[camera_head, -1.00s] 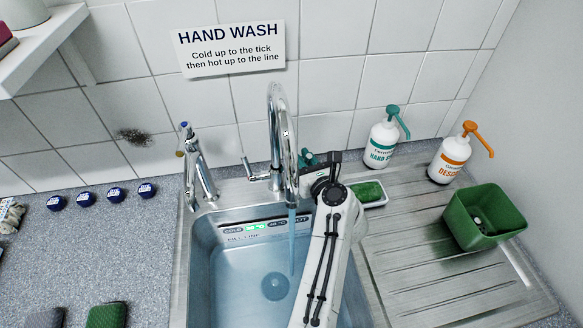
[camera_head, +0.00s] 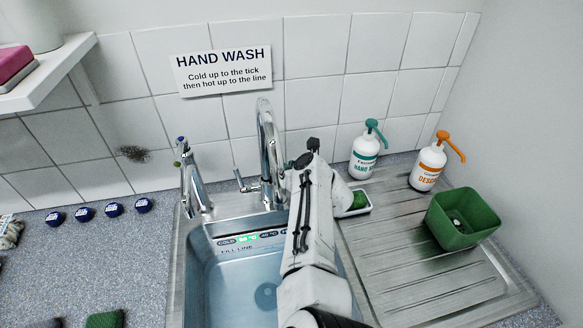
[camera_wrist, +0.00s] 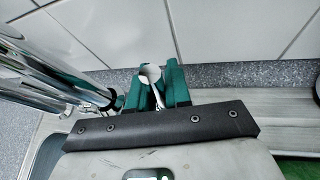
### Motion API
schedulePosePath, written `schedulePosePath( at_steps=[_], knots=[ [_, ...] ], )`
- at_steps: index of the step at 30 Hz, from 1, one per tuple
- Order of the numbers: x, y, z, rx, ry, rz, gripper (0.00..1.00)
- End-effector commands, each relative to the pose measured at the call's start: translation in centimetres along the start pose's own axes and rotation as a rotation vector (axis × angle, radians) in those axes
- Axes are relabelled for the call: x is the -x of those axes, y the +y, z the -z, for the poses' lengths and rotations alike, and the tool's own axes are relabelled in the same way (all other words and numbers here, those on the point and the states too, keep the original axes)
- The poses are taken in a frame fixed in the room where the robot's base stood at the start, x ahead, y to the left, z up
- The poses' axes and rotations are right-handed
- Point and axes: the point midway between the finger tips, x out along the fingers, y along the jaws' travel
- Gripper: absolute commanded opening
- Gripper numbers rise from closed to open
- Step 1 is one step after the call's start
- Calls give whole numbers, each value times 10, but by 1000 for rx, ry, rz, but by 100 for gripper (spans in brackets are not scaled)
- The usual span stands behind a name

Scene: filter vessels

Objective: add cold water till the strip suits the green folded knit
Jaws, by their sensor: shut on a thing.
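The sink (camera_head: 200,270) holds bluish water. On its back wall is the temperature strip (camera_head: 262,237), marked cold at the left, with one segment lit green; my arm covers its right end. The words FILL LINE (camera_head: 236,250) sit just under it. The green folded knit (camera_head: 105,320) lies on the counter at the bottom left, cut by the frame. The tall curved tap (camera_head: 265,140) stands behind the sink. In the wrist view my gripper (camera_wrist: 158,84) has teal fingers shut on a pale metal piece (camera_wrist: 150,73), perhaps a tap handle.
A second tap (camera_head: 192,180) stands left. The sign (camera_head: 222,70) says cold to the tick, then hot to the line. Two pump bottles (camera_head: 365,155) (camera_head: 428,165), a green tub (camera_head: 462,222) and a green sponge in a dish (camera_head: 358,205) stand right. Several blue discs (camera_head: 113,209) lie left.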

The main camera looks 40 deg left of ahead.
Motion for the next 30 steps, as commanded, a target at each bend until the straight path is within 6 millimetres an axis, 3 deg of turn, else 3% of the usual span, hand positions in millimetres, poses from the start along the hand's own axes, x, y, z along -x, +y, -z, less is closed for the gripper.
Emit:
schedulePosePath(
  at_steps=[9,10,16,30],
  knots=[
    [0,0,0,-1,4,-1,0],
    [0,0,0,-1,4,-1,20],
    [0,0,-1,-1,3,-1,39],
    [11,2,-4,-2,2,-1,39]
  ],
)
